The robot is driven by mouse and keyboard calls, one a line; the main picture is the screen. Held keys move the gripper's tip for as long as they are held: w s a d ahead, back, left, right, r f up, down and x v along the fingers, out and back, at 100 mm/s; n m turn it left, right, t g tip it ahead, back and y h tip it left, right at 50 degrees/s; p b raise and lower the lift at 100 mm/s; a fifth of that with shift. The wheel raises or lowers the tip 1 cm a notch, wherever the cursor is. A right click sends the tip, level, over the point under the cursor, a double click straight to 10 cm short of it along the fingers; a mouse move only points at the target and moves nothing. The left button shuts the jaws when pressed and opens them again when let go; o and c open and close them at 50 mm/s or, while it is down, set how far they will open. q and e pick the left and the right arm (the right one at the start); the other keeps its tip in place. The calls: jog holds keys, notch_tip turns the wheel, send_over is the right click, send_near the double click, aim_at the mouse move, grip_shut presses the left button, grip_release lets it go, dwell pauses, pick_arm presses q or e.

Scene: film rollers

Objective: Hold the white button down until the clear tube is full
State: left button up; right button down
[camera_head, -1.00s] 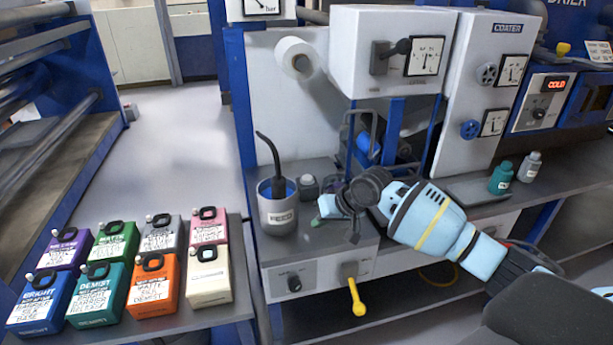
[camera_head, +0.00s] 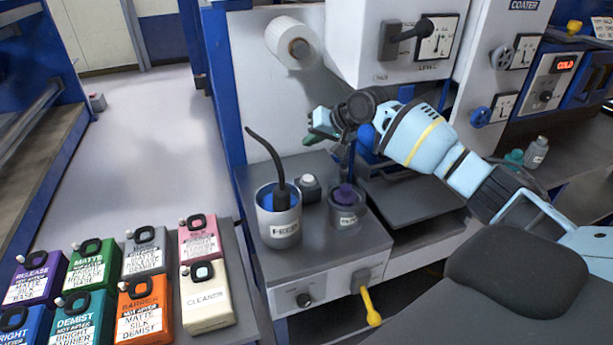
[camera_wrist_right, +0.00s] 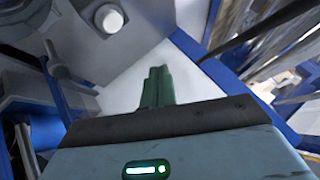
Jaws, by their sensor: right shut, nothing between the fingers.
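The white button (camera_head: 308,181) sits on a small grey box on the bench, between the FEED pot and a smaller cup. It also shows at the top of the right wrist view (camera_wrist_right: 109,18). My right gripper (camera_head: 316,131) is shut and empty, with green fingers (camera_wrist_right: 157,88). In the head view it appears above the button, clear of it, in front of the pale panel. I cannot make out the clear tube in either view. My left gripper is not in view.
The FEED pot (camera_head: 279,222) holds a dark curved hose. A small grey cup (camera_head: 346,211) with something purple stands right of the button. A yellow-handled lever (camera_head: 370,306) juts from the bench front. Several coloured jugs, including a cream CLEANER one (camera_head: 206,301), stand at left.

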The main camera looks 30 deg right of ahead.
jog(key=f, duration=0.1)
jog(key=b, duration=0.4)
send_over(311, 179)
notch_tip(311, 179, down, 6)
jog(key=shift+f, duration=0.3)
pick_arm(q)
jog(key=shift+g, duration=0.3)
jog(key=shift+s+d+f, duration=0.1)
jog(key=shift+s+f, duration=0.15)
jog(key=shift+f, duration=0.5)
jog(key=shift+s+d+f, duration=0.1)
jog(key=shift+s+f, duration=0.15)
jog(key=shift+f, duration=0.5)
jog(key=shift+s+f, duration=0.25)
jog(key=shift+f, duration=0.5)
pick_arm(e)
jog(key=shift+f, duration=0.65)
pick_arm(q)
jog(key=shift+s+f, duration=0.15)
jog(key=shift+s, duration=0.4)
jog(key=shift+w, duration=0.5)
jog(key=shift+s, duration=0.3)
pick_arm(e)
jog(key=shift+f, duration=0.1)
